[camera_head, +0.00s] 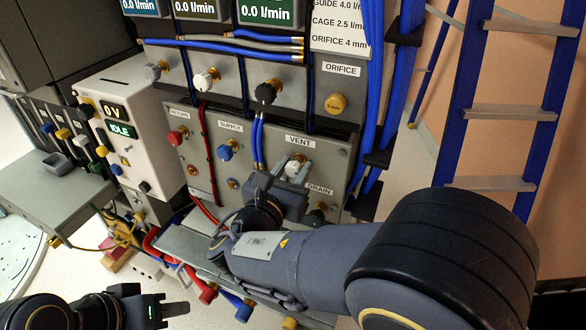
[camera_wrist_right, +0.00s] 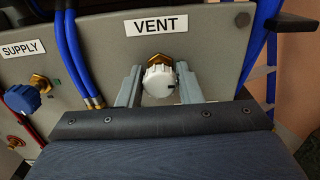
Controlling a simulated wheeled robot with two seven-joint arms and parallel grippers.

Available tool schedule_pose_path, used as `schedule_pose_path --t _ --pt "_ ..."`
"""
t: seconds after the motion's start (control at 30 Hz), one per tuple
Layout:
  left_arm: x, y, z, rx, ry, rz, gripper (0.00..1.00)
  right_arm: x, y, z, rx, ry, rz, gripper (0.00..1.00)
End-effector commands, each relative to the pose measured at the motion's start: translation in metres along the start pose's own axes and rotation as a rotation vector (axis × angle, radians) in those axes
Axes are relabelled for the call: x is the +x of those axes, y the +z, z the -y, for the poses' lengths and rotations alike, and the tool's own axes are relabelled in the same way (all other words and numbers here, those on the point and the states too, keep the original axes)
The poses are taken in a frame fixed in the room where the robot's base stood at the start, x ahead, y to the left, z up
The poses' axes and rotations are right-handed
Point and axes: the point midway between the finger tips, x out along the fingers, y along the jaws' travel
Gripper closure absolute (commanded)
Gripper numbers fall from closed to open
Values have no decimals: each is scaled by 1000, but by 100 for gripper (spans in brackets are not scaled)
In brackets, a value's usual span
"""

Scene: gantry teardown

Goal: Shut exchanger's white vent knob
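The white vent knob (camera_head: 293,169) sits on a brass stem below the VENT label (camera_head: 299,141) on the grey exchanger panel. In the right wrist view the knob (camera_wrist_right: 158,80) is between the two grey fingers of my right gripper (camera_wrist_right: 158,86), one on each side. The fingers stand apart, with only a narrow gap beside the knob; I cannot tell whether either touches it. My right gripper also shows in the head view (camera_head: 290,172). My left gripper (camera_head: 176,308) is low at the left, away from the panel; its finger spacing is unclear.
The red knob (camera_head: 175,137) and the blue supply knob (camera_head: 226,151) lie left of the vent; the drain fitting (camera_head: 318,213) is below right. Blue hoses (camera_head: 258,145) hang just left of the vent. A blue ladder (camera_head: 500,110) stands at the right.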

Motion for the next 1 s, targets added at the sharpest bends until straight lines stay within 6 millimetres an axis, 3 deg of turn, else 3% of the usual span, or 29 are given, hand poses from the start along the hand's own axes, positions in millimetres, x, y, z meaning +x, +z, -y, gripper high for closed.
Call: schedule_pose_path --t 0.03,0.2,0.57,1.0 --pt "0 0 0 0 0 0 64 0 0 0 0 0 0 75" --pt "0 0 0 0 0 0 64 0 0 0 0 0 0 94" --pt "8 4 4 0 0 0 64 0 -2 0 71 0 -1 94" --pt "45 23 21 0 0 0 64 0 -6 0 427 0 0 94"
